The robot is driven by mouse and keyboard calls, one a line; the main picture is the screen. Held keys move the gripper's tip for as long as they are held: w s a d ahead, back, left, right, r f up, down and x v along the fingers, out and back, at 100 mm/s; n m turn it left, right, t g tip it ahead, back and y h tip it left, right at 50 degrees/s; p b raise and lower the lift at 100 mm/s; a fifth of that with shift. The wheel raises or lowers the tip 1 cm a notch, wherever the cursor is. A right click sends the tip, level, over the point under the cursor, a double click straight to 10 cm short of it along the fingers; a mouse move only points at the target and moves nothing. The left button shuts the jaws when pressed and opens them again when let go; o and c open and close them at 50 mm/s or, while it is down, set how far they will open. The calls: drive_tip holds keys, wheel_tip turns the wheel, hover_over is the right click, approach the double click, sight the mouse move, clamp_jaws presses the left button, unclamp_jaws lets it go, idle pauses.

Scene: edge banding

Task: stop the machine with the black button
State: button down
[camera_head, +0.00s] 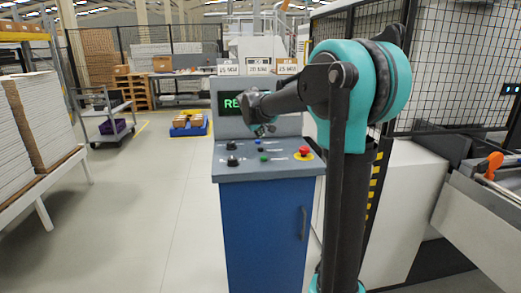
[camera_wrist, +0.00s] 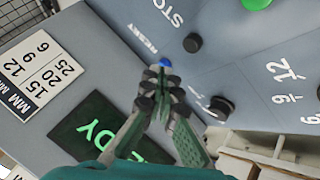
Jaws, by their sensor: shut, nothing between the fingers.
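The black button (camera_wrist: 193,42) stands beside the STOP lettering in the wrist view, between the green button (camera_wrist: 257,3) and the blue button (camera_wrist: 165,63) by RESET. In the head view the black button (camera_head: 261,150) is in the middle of the sloping panel. My gripper (camera_wrist: 160,72) is shut and empty. Its fingertips appear at the blue button in the wrist view, left of and below the black one; I cannot tell whether they touch it. In the head view my gripper (camera_head: 264,130) hangs over the panel's back part.
Black knobs (camera_head: 232,161) sit on the panel's left and a red mushroom button (camera_head: 304,150) on its right. The screen (camera_wrist: 95,125) behind shows green letters, partly hidden by my gripper. Number cards (camera_wrist: 40,72) stand above it. Open floor lies left of the blue cabinet (camera_head: 262,235).

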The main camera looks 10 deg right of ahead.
drive_tip(key=shift+r, duration=0.9)
